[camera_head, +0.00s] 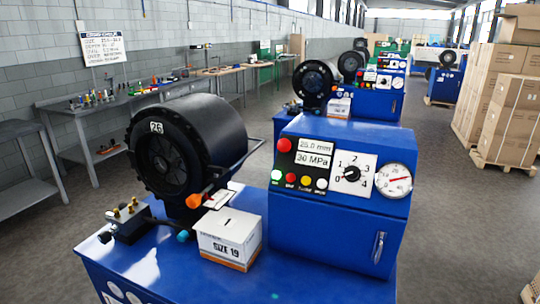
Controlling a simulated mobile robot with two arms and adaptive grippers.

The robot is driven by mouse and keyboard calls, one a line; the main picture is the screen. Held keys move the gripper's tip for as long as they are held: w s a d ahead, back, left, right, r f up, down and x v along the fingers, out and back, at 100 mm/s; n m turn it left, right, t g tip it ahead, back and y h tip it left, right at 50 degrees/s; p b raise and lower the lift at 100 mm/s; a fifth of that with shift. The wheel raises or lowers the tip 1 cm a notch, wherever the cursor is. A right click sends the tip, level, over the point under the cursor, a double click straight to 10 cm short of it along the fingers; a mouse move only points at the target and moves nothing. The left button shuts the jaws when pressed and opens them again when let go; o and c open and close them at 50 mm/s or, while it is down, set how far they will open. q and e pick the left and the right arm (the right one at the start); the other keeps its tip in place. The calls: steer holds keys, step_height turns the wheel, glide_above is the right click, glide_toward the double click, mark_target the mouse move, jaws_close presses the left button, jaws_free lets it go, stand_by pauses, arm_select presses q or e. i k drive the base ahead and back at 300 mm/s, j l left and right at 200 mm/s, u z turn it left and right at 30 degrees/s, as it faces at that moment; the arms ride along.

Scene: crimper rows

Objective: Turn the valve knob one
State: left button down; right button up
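Neither of my grippers shows in the head view.
The black crimper head (180,145) marked 26 stands left of the control box, with a SIZE 19 carton (229,237) in front. A workbench (122,112) runs along the left wall. Stacked cartons (510,115) stand on pallets at right. Grey floor is clear between.

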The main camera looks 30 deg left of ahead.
mark_target(104, 237)
steer(key=u, duration=1.7)
